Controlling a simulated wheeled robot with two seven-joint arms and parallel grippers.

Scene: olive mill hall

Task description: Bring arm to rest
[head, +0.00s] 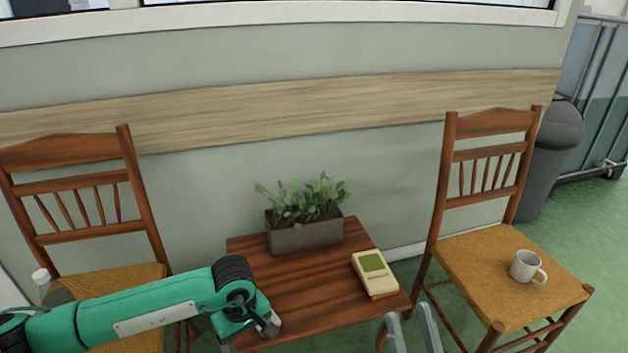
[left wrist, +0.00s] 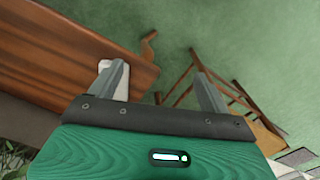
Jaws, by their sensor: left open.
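My green left arm reaches in from the left in the head view, its end over the front left part of the small wooden table (head: 305,295). My left gripper (left wrist: 159,70) is open in the left wrist view, with nothing gripped between its spread fingers. Behind its left finger a pale object shows at the table edge; it is mostly hidden. My right gripper (head: 411,332) shows only as two grey fingers at the bottom edge of the head view, in front of the table's right corner. They stand apart and empty.
A mug (head: 526,266) stands on the right chair (head: 470,262). A left chair (head: 75,150) stands behind my left arm. Green floor shows at right.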

